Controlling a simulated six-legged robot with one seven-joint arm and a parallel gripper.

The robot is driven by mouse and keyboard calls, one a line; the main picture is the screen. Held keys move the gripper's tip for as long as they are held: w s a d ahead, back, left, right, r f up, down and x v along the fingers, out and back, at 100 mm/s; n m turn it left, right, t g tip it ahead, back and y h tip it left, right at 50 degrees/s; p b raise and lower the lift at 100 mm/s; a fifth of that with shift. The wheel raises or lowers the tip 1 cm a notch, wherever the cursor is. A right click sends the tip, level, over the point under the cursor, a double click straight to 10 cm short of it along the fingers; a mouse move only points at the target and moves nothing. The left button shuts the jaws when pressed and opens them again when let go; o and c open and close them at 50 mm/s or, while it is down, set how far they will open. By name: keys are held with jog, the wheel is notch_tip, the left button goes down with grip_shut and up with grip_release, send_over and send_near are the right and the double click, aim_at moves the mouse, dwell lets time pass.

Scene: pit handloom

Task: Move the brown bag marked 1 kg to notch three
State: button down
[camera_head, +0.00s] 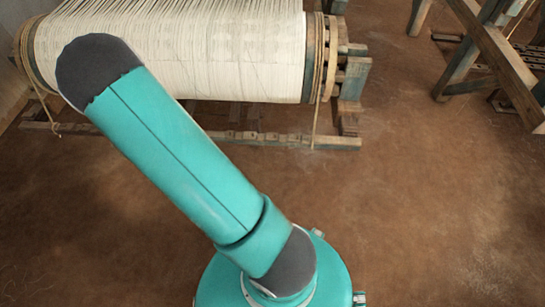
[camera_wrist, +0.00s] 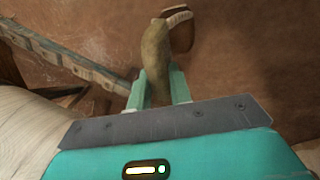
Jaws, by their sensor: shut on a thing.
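In the wrist view my gripper (camera_wrist: 158,72) is shut on a narrow, olive-brown, bag-like thing (camera_wrist: 155,47), which extends up past the fingertips. I see no 1 kg mark on it. Just beyond it and to its right is a darker brown object (camera_wrist: 181,38) with a pale band at its top; its mark is not readable, and I cannot tell whether the two touch. A notched wooden beam (camera_wrist: 65,58) runs diagonally at the left. It also shows in the head view (camera_head: 250,139), low in front of the roller. The gripper is hidden in the head view.
A large roller wound with pale warp threads (camera_head: 230,50) stands at the back left of the head view. Cords hang from its ends near the beam. A wooden frame (camera_head: 490,50) stands at the upper right. The brown earth floor (camera_head: 430,200) is clear on the right.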

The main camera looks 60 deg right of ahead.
jog(key=s+d+f+m, duration=0.1)
jog(key=s+d+m, duration=0.1)
jog(key=s+d, duration=0.3)
jog(key=s+d+f+m+g, duration=0.1)
jog(key=s+d+m, duration=0.2)
jog(key=s, duration=0.9)
jog(key=s+d+f+m, duration=0.1)
jog(key=s+d+m, duration=0.1)
jog(key=s+d, duration=0.7)
jog(key=shift+f+m+y, duration=0.25)
jog(key=shift+m+y, duration=0.15)
jog(key=shift+d, duration=0.2)
